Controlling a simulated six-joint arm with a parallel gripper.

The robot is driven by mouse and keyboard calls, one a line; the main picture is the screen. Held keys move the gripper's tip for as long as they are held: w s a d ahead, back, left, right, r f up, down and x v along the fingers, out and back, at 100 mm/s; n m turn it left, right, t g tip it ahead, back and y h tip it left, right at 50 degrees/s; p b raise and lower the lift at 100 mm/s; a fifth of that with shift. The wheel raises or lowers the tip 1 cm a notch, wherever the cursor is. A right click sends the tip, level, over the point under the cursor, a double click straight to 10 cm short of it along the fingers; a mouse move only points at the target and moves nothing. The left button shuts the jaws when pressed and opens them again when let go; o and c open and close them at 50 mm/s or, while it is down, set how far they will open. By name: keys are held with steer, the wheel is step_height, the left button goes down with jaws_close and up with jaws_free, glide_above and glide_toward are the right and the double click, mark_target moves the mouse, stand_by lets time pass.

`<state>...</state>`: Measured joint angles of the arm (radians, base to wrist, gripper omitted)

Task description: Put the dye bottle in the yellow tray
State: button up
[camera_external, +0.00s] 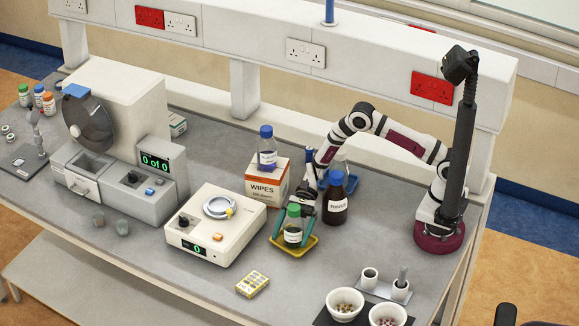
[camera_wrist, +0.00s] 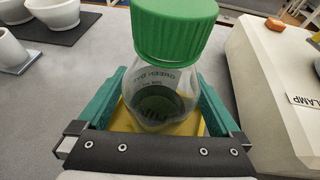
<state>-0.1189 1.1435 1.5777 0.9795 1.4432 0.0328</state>
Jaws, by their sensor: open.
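The dye bottle (camera_external: 293,228) is clear glass with a green cap and a dark green content. It stands upright over the yellow tray (camera_external: 308,241) in the external view, and the tray's yellow surface shows around its base in the wrist view (camera_wrist: 187,125). The bottle also fills the middle of the wrist view (camera_wrist: 158,85), its label reading "GREEN DYE". My gripper (camera_external: 294,225) is open, with its teal fingers on either side of the bottle. Whether the fingers touch the glass cannot be told.
A brown bottle (camera_external: 336,205) stands close right of the tray. A wipes box (camera_external: 266,182) with a blue-capped bottle (camera_external: 267,150) is behind. A white machine (camera_external: 216,232) stands left. A yellow pill box (camera_external: 252,284) and white bowls (camera_external: 345,304) are in front.

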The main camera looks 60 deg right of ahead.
mark_target(296, 204)
steer(key=v, duration=0.5)
steer(key=shift+w+a+r, duration=0.1)
steer(key=shift+a+r, duration=0.05)
step_height(296, 204, up, 6)
steer(key=shift+a+r, duration=0.2)
steer(key=shift+r, duration=0.05)
